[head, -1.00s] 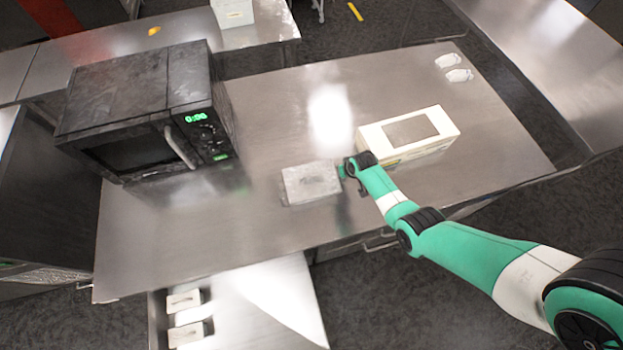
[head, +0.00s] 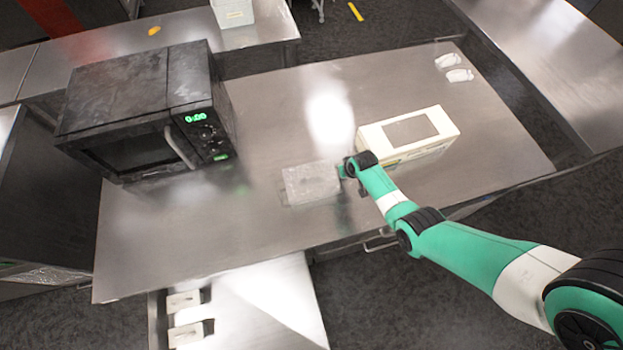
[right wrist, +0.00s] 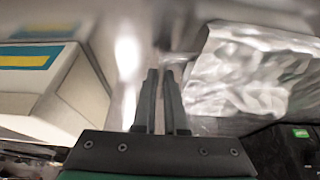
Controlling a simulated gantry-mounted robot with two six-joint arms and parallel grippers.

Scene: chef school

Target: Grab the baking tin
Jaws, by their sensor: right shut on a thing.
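The baking tin (head: 312,184) is a silver, crinkled foil rectangle on the steel table, right of the microwave. In the right wrist view the tin (right wrist: 250,72) fills the upper right, just beside the fingers. My right gripper (head: 346,170) is at the tin's right edge. In the right wrist view its two dark fingers (right wrist: 161,72) are close together, shut on the tin's thin edge. The exact contact at the fingertips is hard to make out. My left gripper is in neither view.
A cream box (head: 410,134) stands close to the right of my right gripper. A black microwave (head: 145,110) stands on the left of the table. An open drawer (head: 255,305) juts out in front. The table's front middle is clear.

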